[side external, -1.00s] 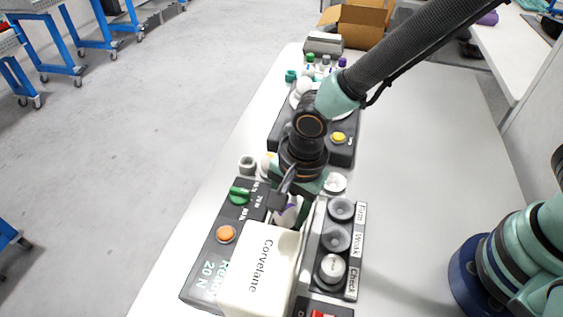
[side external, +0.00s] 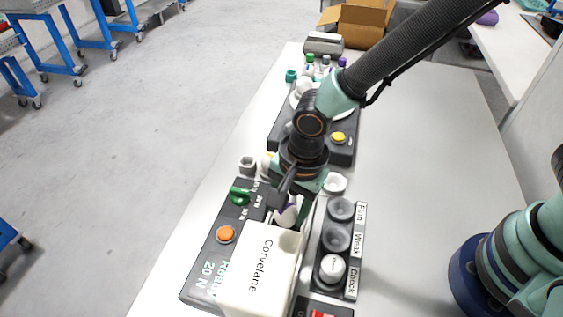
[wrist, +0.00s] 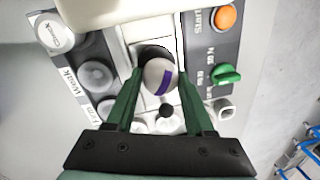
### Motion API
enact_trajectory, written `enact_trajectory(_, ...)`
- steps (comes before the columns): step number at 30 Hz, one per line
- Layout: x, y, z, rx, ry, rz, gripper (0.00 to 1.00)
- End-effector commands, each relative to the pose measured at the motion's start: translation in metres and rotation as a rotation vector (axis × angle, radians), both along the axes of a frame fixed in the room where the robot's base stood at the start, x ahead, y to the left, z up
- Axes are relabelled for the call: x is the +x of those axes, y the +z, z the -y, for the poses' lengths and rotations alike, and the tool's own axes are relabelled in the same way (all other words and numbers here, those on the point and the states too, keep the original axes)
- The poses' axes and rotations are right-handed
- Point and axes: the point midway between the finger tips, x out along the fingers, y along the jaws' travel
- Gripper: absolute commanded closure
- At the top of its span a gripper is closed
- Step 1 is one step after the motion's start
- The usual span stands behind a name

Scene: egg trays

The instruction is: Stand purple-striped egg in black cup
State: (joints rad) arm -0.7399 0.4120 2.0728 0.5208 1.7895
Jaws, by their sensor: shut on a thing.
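The purple-striped egg (wrist: 160,77) is white with a purple band. My gripper (wrist: 158,80) is shut on it, one green finger on each side. In the side external view the egg (side external: 286,215) is between the fingers, beside the open end of the white Corvelane housing (side external: 262,265). A dark rounded shape (wrist: 152,49) shows just behind the egg in the wrist view. It may be the black cup, but the egg hides most of it. I cannot tell whether the egg touches it.
A rack with labels Firm, Weak and Check (side external: 340,240) stands to the right. The panel (side external: 215,245) has an orange button and green knob. A white cup (side external: 335,183) and grey square holder (side external: 248,164) stand behind.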

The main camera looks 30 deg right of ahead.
Motion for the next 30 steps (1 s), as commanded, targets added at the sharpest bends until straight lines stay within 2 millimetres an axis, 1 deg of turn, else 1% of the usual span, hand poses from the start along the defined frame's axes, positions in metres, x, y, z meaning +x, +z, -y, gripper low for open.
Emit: enact_trajectory(30,0.0,-0.011,0.0,0.0,0.0,0.0,0.66)
